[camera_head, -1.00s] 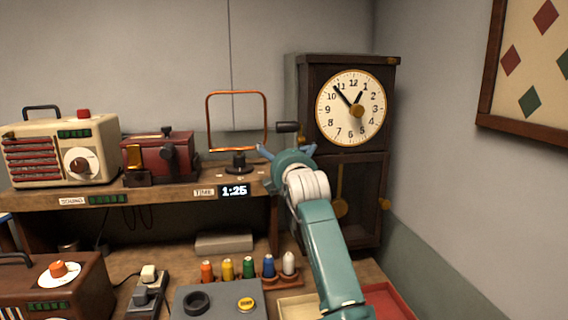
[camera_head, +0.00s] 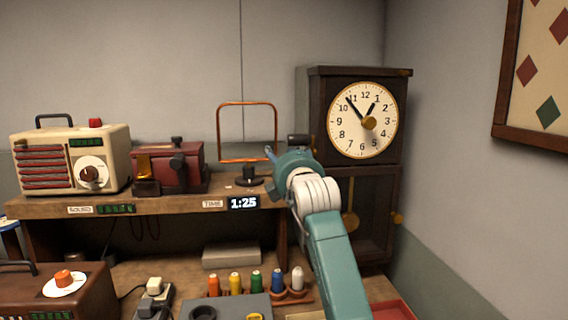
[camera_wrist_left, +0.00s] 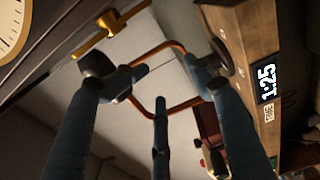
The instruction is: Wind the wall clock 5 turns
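The dark wooden wall clock (camera_head: 362,120) stands upright in the corner, with a round white face and brass trim. A black crank handle (camera_head: 298,139) sticks out at its left side. In the left wrist view this handle (camera_wrist_left: 97,63) joins a brass crank bar (camera_wrist_left: 110,28) beside the clock. My left gripper (camera_head: 284,157) is just below the handle in the head view. In the left wrist view its fingers (camera_wrist_left: 160,85) are spread, with nothing between them. One fingertip overlaps the handle's edge; I cannot tell whether it touches. My right gripper is not in view.
A copper wire loop (camera_head: 247,103) on a dark base stands on the wooden shelf (camera_head: 160,203), close left of my gripper. A red machine (camera_head: 168,168) and a cream radio (camera_head: 70,160) stand further left. Several thread spools (camera_head: 256,282) stand below. A diamond-patterned board hangs right.

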